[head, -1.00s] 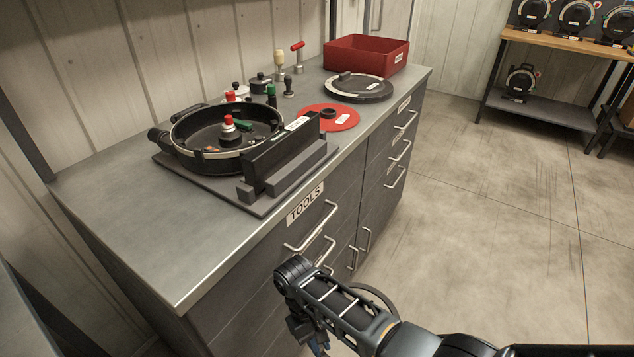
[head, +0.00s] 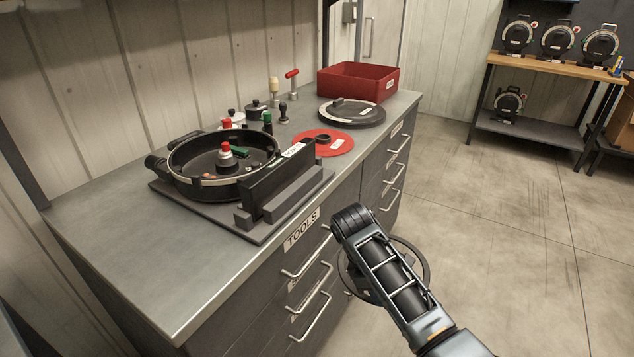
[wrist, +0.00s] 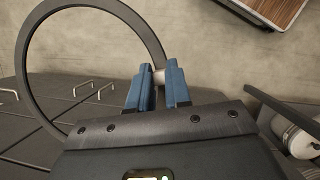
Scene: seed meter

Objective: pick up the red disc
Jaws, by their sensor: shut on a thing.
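The red disc (head: 335,146) lies flat on the grey counter with a dark hub and a white label on it. It is behind the pan fixture and in front of a dark round plate. My gripper (wrist: 160,72) shows blue fingers in the wrist view. The dark ring also shows in the head view (head: 427,268), held beside the front of the cabinet, apart from the red disc. In the head view my arm hides the fingers.
A black pan (head: 185,184) with a red-topped knob sits on a grey base behind a dark upright block (head: 275,180). The dark plate (head: 368,113) and a red bin (head: 380,82) stand farther back. Small knobbed tools stand along the wall. The counter's near left is clear.

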